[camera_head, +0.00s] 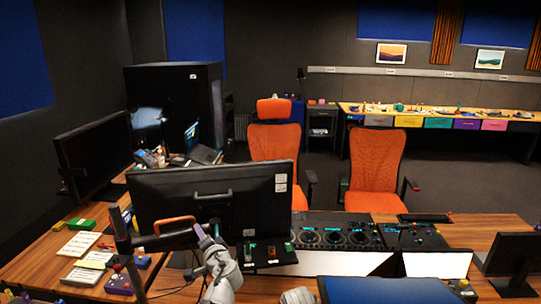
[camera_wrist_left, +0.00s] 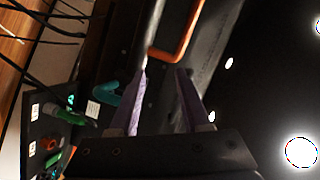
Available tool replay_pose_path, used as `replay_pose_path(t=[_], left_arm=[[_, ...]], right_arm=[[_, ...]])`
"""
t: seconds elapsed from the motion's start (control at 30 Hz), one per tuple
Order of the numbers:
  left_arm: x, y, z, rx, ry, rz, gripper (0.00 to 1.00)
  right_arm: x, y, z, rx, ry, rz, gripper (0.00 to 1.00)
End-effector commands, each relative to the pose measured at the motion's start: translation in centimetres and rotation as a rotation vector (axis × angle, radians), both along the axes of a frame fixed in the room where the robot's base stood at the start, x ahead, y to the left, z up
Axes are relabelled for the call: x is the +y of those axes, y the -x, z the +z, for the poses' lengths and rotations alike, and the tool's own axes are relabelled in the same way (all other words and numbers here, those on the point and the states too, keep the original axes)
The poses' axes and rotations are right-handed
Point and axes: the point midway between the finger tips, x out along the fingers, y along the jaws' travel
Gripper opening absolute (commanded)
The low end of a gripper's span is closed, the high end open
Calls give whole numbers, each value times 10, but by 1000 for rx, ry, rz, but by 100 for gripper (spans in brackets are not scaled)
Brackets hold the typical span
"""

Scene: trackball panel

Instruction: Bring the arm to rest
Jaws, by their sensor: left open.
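My left arm comes up from the bottom of the head view, and its left gripper (camera_head: 207,234) is just in front of the back of a large black monitor (camera_head: 240,195). In the left wrist view the left gripper (camera_wrist_left: 163,75) has its two purple fingers apart, with nothing seen between them. An orange handle (camera_wrist_left: 178,45) lies just beyond the fingertips; I cannot tell whether they touch it. My right gripper is not in view.
A small black switch panel (camera_head: 268,257) is close to the right of the left gripper. A console with dials (camera_head: 340,236) and a white-faced screen (camera_head: 436,264) stand farther right. A wooden desk (camera_head: 50,266) with papers and small boxes is at left. Orange chairs (camera_head: 376,165) stand behind.

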Motion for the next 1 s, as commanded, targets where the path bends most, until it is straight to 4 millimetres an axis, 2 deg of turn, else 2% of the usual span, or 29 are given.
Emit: replay_pose_path(t=[0.17,0.3,0.4,0.5,0.6,0.7,0.8,1.0], left_arm=[[-27,62,-76,226,315,178,47],[-72,125,-134,494,532,270,47],[-108,169,-161,688,645,299,47],[-139,208,-175,855,722,307,47],[-161,236,-182,980,770,306,47],[-173,253,-183,1055,795,301,47],[-178,260,-184,1088,806,299,47],[-179,260,-184,1091,807,299,47]], right_arm=[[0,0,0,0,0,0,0],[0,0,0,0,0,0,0],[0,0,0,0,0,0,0],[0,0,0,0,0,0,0],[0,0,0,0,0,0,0],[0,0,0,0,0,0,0],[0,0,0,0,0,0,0],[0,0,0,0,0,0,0]])
